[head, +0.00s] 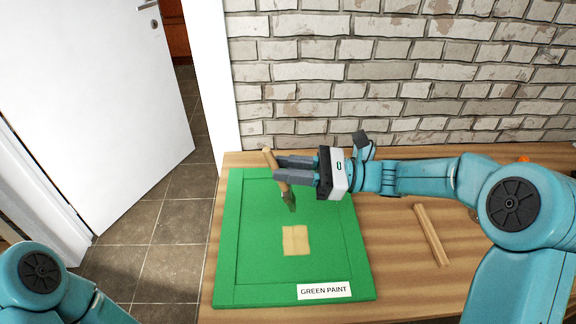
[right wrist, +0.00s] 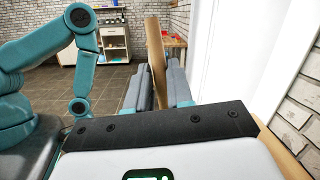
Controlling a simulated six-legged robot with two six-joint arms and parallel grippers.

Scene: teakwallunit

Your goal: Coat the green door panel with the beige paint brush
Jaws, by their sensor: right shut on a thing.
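The green door panel (head: 250,225) lies flat on the wooden worktop. Most of it is green, with a bare beige patch (head: 295,240) near its middle and a "GREEN PAINT" label at its lower right. My right gripper (head: 281,169) is over the panel's upper part, shut on the beige paint brush (head: 269,158). The brush is slightly tilted, handle up, with green-tinted bristles pointing down above the patch. I cannot tell whether the bristles touch the panel. In the right wrist view the brush handle (right wrist: 156,55) stands between the fingers. My left gripper is out of view.
A wooden strip (head: 433,234) lies on the worktop (head: 395,265) right of the panel. A brick wall (head: 400,85) closes off the back. A white door (head: 90,90) and tiled floor (head: 170,235) are at the left.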

